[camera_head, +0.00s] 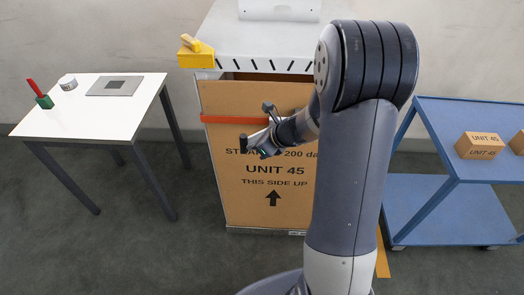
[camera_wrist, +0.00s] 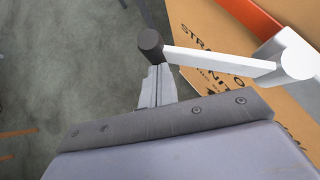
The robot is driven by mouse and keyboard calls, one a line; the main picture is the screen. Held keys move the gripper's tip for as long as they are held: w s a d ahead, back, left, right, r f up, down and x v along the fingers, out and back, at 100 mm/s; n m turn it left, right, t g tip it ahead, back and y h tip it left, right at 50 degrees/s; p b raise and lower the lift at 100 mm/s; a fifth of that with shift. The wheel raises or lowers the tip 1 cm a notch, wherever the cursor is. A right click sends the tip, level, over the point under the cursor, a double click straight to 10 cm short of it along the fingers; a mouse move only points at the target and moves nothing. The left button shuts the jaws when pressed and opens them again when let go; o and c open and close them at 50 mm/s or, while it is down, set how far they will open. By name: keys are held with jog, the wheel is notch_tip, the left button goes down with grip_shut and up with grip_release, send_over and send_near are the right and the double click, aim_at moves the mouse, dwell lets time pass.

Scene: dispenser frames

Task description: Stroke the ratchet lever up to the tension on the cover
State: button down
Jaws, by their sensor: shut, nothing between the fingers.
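The ratchet lever (camera_wrist: 222,62) is a pale flat bar in the wrist view. It runs from a round pale pivot (camera_wrist: 298,62) at right to a dark cylindrical knob (camera_wrist: 150,42) at its left end. My gripper (camera_wrist: 156,72) is shut and empty, its fingertips right at the knob's underside; I cannot tell whether they touch. The cover (camera_head: 262,185) is a brown panel printed "UNIT 45", "THIS SIDE UP" and a line ending "200 da". An orange strap (camera_head: 225,119) crosses it. In the head view my gripper (camera_head: 258,151) is in front of the cover and my arm hides the strap's right part.
A white table (camera_head: 95,125) stands left with a red-handled green item (camera_head: 42,99), a small round tin (camera_head: 67,82) and a grey plate (camera_head: 115,86). A yellow block (camera_head: 197,58) sits on the unit's top left. A blue cart (camera_head: 430,205) with boxes (camera_head: 480,145) stands right.

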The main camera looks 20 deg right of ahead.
aim_at(248, 138)
jog(key=w+m, duration=0.1)
jog(key=w+a+m+t+h, duration=0.1)
jog(key=w+a+m+h+b, duration=0.1)
jog(key=shift+w+m+t, duration=0.2)
jog(key=shift+m+t, duration=0.1)
jog(key=shift+w+a, duration=0.1)
jog(key=shift+w, duration=0.65)
jog(key=shift+r, duration=0.15)
